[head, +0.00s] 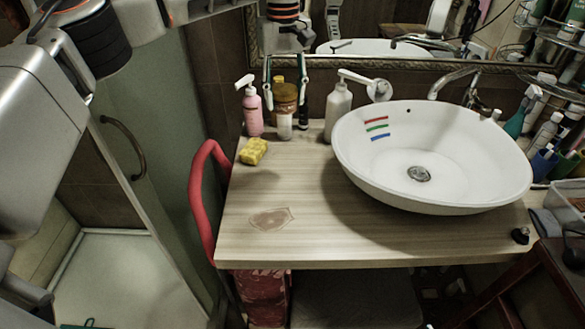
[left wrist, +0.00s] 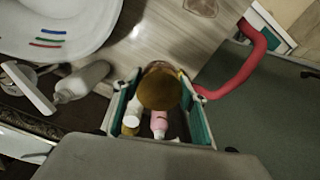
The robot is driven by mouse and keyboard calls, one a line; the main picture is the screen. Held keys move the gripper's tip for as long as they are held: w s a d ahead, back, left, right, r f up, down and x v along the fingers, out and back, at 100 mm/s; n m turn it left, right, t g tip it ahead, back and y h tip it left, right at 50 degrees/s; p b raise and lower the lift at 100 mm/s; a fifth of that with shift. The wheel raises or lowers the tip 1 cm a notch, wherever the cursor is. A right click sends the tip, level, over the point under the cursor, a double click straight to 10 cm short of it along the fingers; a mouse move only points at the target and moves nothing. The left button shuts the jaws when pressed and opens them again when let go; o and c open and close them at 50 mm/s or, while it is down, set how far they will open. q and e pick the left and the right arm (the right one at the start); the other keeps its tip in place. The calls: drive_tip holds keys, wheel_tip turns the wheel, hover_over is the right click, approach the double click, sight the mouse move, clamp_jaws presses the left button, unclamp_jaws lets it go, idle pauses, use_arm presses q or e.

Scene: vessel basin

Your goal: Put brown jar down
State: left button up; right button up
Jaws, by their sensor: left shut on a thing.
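The brown jar (head: 285,96) is between the two teal-lined fingers of my left gripper (head: 286,92), at the back left of the wooden counter. In the left wrist view the jar's round brown top (left wrist: 160,89) shows between the fingers (left wrist: 160,108). The gripper comes down from above and is shut on the jar. I cannot tell whether the jar's base touches the counter. My right gripper is not in view.
A pink pump bottle (head: 252,110) stands left of the jar, with a small white bottle (head: 285,127) just below it in the picture. A white dispenser (head: 338,108) and the basin (head: 440,190) are to the right. The counter's front left (head: 250,190) is clear.

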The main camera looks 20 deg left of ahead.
use_arm(q)
drive_tip(key=shift+w+f, duration=0.1)
drive_tip(key=shift+w, duration=0.05)
drive_tip(key=shift+w+f, duration=0.1)
drive_tip(key=shift+f, duration=0.1)
wheel_tip(320, 180, down, 15)
drive_tip(key=shift+f, duration=2.4)
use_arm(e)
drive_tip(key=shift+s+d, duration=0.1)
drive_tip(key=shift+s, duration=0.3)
use_arm(q)
drive_tip(key=shift+f, duration=0.15)
drive_tip(key=o, duration=1.2)
